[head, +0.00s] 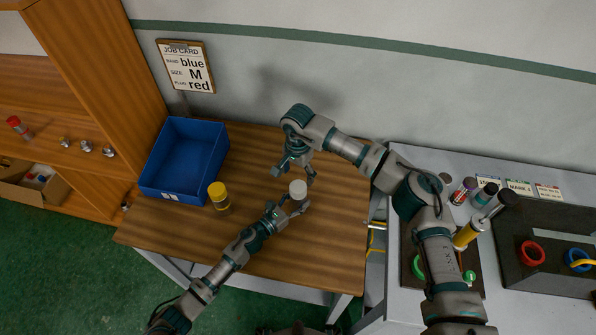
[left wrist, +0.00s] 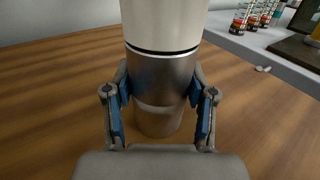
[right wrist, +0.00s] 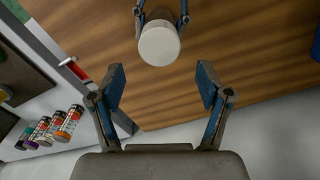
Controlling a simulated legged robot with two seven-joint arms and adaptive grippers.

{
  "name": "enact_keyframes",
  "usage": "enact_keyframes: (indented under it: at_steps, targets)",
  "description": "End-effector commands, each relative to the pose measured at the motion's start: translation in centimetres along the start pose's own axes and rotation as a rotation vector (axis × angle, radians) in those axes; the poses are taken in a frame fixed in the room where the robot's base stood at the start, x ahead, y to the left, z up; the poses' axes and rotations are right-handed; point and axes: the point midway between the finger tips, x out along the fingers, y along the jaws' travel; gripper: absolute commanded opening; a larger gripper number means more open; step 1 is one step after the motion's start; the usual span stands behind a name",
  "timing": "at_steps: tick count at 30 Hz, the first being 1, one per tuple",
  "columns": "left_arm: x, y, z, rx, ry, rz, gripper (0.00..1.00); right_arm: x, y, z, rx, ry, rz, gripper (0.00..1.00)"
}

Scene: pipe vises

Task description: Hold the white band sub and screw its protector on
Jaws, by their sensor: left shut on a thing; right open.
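The white band sub is an upright grey metal cylinder (left wrist: 160,82) with a wide white part (left wrist: 165,22) on top, a thin dark line between them. I cannot tell whether the white part is the band or a protector. In the head view its white top (head: 298,187) shows over the table. My left gripper (head: 297,203) is shut on the metal body, a blue pad on each side (left wrist: 160,110). My right gripper (head: 293,174) is open and empty, just behind the sub. In the right wrist view the round white top (right wrist: 159,45) lies beyond its open fingers (right wrist: 160,88).
A yellow-topped cylinder (head: 218,193) stands left of my left gripper. A blue bin (head: 184,160) is at the table's back left. The wooden table (head: 335,240) is clear on the right. A grey bench (head: 440,160) with vises and several small bottles stands further right.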

Motion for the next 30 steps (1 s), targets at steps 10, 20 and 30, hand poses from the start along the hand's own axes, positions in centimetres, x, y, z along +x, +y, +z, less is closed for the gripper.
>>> enact_keyframes:
  at_steps: [10, 20, 30]
  targets:
    - [0.0, 0.1, 0.0, 0.0, 0.0, 0.001, 0.0, 5.2, 0.1, 0.0, 0.001, -0.001, 0.003, 0.77]
    - [0.0, 0.1, 0.0, 0.0, 0.0, 0.001, 0.0, 7.5, 0.0, 0.0, 0.001, 0.001, 0.0, 0.77]
    - [0.0, 0.1, 0.0, 0.0, 0.0, 0.001, 0.0, 7.5, 0.0, 0.0, 0.001, 0.0, 0.0, 0.5]
